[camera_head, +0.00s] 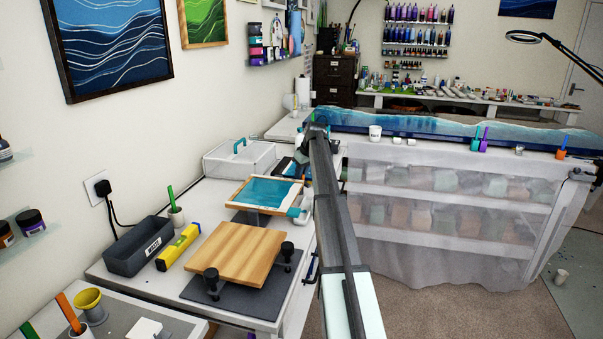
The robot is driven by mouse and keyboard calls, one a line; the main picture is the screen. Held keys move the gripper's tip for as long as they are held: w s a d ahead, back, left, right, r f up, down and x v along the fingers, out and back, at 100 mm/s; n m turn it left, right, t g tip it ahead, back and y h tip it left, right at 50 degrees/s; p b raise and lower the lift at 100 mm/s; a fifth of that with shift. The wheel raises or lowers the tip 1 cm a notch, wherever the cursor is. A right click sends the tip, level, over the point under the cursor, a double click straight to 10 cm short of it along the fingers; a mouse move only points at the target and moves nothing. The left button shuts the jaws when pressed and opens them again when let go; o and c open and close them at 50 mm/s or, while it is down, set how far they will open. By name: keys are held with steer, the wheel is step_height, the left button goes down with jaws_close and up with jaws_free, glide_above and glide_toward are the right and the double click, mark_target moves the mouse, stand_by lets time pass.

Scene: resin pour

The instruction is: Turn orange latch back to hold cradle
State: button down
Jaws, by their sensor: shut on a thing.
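A framed panel with a teal surface (268,191) rests tilted on a dark grey support (256,216) on the white bench. I cannot make out an orange latch on or around it. A flat wooden board (237,254) is held above a dark grey base (187,290), with black knobs (288,252) at its sides. I cannot tell which of these is the cradle. My arm reaches up from the bottom right to the far end of the bench. I cannot make out my gripper's fingers. A small white and teal part shows by the panel's right edge.
A dark grey bin (138,246), a yellow level (178,246) and a cup with a green stick (176,215) stand left of the board. A clear box (238,158) stands behind the panel. A long blue resin piece (430,126) lies on the covered table to the right.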

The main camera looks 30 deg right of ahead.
steer(key=m, duration=0.2)
steer(key=m+h, duration=0.2)
steer(key=m, duration=0.1)
steer(key=shift+s+a+f+m, duration=0.15)
steer(key=shift+a+f+m, duration=0.05)
steer(key=shift+a+m, duration=0.1)
steer(key=m+h, duration=0.1)
steer(key=m, duration=0.1)
steer(key=m+g+h, duration=0.1)
steer(key=m, duration=0.2)
steer(key=shift+m+g, duration=0.3)
steer(key=c, duration=1.1)
jaws_free()
steer(key=shift+r, duration=0.1)
steer(key=shift+w, duration=0.2)
steer(key=v, duration=1.4)
